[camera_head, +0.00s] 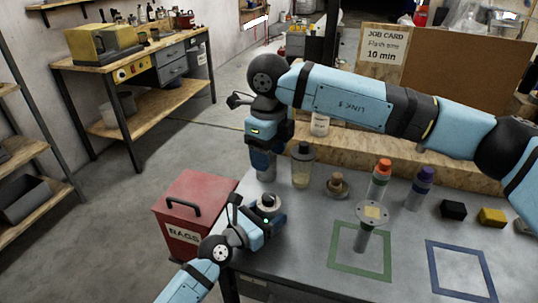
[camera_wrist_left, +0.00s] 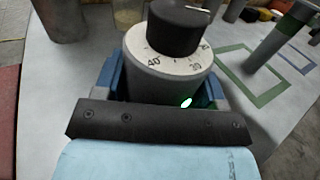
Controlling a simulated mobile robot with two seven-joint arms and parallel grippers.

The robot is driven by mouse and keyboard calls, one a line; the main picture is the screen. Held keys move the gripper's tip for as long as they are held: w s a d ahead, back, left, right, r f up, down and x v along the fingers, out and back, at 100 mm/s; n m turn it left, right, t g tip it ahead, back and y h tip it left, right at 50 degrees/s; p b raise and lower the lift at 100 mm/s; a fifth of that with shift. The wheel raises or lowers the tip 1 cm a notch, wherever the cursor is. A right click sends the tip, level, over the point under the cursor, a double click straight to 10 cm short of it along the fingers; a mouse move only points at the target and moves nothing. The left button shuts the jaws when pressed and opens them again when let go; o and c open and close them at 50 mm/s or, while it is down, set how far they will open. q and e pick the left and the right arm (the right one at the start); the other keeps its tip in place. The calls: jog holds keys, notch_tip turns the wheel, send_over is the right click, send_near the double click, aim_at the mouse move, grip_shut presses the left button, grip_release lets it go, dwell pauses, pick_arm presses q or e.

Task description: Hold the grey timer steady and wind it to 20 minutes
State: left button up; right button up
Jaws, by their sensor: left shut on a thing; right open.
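The grey timer (camera_head: 267,203) stands at the left front of the bench. In the left wrist view it is a grey cylinder (camera_wrist_left: 165,82) with a white dial (camera_wrist_left: 172,58) and a black knob (camera_wrist_left: 180,28). Numbers 40 and 30 face this camera; I cannot tell the setting. My left gripper (camera_head: 265,219) is shut around the timer's body, one blue finger on each side. My right gripper (camera_head: 263,162) points down, open, above and behind the timer and apart from it. Its fingertips are small and hard to make out here.
A red rags bin (camera_head: 195,205) stands left of the bench. Behind the timer are a glass jar (camera_head: 302,170) and a brown-topped item (camera_head: 337,187). A flanged post (camera_head: 368,230) stands in the green square. A job card (camera_head: 383,45) reads "10 min".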

pick_arm(q)
jog(key=o, duration=1.1)
